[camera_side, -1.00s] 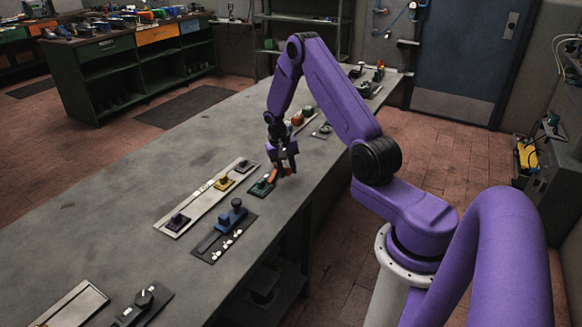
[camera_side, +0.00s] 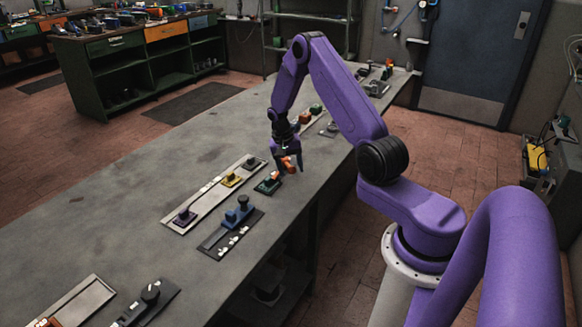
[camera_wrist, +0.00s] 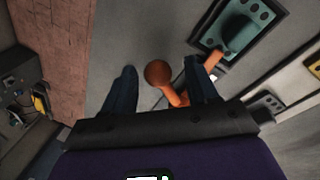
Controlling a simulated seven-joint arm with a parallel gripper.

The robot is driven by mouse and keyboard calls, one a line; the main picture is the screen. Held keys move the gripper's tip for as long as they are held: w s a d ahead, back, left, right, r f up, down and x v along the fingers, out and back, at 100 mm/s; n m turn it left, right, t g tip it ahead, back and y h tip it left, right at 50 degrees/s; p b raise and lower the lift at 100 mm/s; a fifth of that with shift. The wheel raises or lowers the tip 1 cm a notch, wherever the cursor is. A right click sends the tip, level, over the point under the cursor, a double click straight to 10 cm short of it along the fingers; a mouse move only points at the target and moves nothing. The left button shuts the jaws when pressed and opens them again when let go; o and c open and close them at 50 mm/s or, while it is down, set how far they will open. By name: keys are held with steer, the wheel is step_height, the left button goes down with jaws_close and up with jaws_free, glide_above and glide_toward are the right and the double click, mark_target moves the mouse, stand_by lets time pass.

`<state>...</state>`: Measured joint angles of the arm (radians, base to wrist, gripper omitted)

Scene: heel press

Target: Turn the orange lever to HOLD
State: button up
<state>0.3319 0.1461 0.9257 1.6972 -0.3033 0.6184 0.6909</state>
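The orange lever (camera_side: 288,163) belongs to a small dark green panel (camera_side: 267,185) on the bench. My gripper (camera_side: 289,168) is at the lever in the side view. In the wrist view, the lever's round orange knob (camera_wrist: 158,73) lies between my two fingers (camera_wrist: 161,85), with a gap on each side. My gripper is open. An orange arm runs from the knob towards the right finger, which hides part of it. I cannot read a HOLD mark or tell the lever's setting.
A long grey plate with yellow, purple and dark controls (camera_side: 198,203) lies left of the lever. A blue control (camera_side: 238,213) sits on a dark plate in front. Orange and green controls (camera_side: 306,117) stand behind my gripper. The bench's left part (camera_side: 120,190) is clear.

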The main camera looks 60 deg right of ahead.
step_height(320, 180, up, 17)
steer(key=w+a, duration=0.2)
steer(key=shift+w, duration=0.3)
stand_by(0.4)
stand_by(0.4)
steer(key=s+a+r+n+t, duration=0.15)
steer(key=a+n, duration=0.25)
steer(key=a, duration=0.4)
steer(key=s+a+r+n, duration=0.2)
steer(key=s+a+n, duration=0.1)
steer(key=a, duration=0.4)
steer(key=s+a+r+n, duration=0.1)
steer(key=s+a+n, duration=0.25)
steer(key=a, duration=0.45)
steer(key=s+a+n+y, duration=0.1)
steer(key=s+n, duration=0.5)
steer(key=s, duration=0.6)
steer(key=s+a+n, duration=0.4)
steer(key=s+n, duration=0.2)
steer(key=s, duration=0.6)
steer(key=shift+a+y, duration=0.3)
steer(key=shift+y, duration=0.1)
